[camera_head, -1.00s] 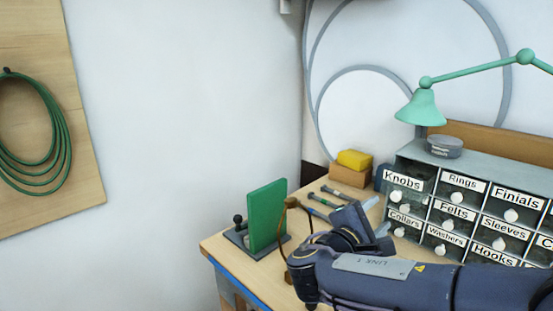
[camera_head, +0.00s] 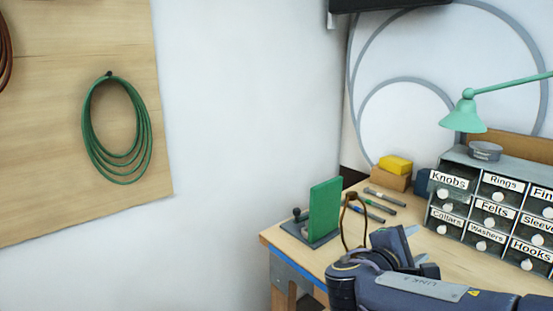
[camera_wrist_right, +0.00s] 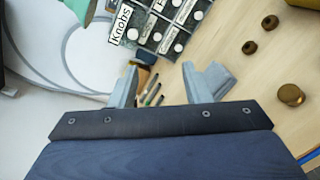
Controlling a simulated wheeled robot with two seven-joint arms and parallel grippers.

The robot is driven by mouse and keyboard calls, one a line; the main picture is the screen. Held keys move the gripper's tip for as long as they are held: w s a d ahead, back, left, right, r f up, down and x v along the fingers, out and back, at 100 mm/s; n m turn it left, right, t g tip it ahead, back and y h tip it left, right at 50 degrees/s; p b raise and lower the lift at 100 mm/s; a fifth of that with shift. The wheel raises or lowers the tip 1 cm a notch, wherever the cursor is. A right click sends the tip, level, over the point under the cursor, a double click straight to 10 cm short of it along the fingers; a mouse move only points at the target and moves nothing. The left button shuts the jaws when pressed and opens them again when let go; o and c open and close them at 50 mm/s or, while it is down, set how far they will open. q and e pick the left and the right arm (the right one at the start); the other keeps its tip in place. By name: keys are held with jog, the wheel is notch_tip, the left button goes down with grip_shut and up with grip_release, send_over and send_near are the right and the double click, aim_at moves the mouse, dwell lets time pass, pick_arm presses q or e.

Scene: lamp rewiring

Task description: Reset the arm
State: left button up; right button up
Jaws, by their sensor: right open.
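My right arm comes in from the bottom right in the head view. Its gripper (camera_head: 418,240) is over the workbench, in front of the labelled drawer cabinet (camera_head: 461,198). In the right wrist view the two fingers (camera_wrist_right: 160,88) stand wide apart with nothing between them, so the gripper is open and empty. The drawer cabinet also shows beyond the fingers in the wrist view (camera_wrist_right: 160,22). My left gripper is in neither view.
A green upright panel (camera_head: 325,210) stands at the bench's left corner, with a brown cord (camera_head: 345,222) beside it. Several pen-like tools (camera_head: 385,197), a yellow block (camera_head: 396,164) and a green lamp (camera_head: 465,115) are behind. Small brass parts (camera_wrist_right: 291,95) lie on the bench. Green hose (camera_head: 118,130) hangs left.

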jog(key=s+d+f+m+g+y, duration=0.1)
jog(key=s+f+m+g+y, duration=0.1)
jog(key=s, duration=0.3)
jog(key=s+d+f+m+g+y+p, duration=0.1)
jog(key=s+d+f+m+g+y, duration=0.1)
jog(key=s+f, duration=0.2)
jog(key=s+d+f+m+g+y+p, duration=0.1)
jog(key=s+d+f+m+g+y, duration=0.1)
jog(key=s, duration=0.4)
jog(key=shift+d+f+g+y, duration=0.25)
jog(key=shift+f+y, duration=0.25)
jog(key=shift+f, duration=0.3)
jog(key=s+a+m+t+y+p, duration=0.2)
jog(key=s+a+m+y, duration=0.8)
jog(key=a, duration=0.2)
jog(key=shift+f, duration=0.45)
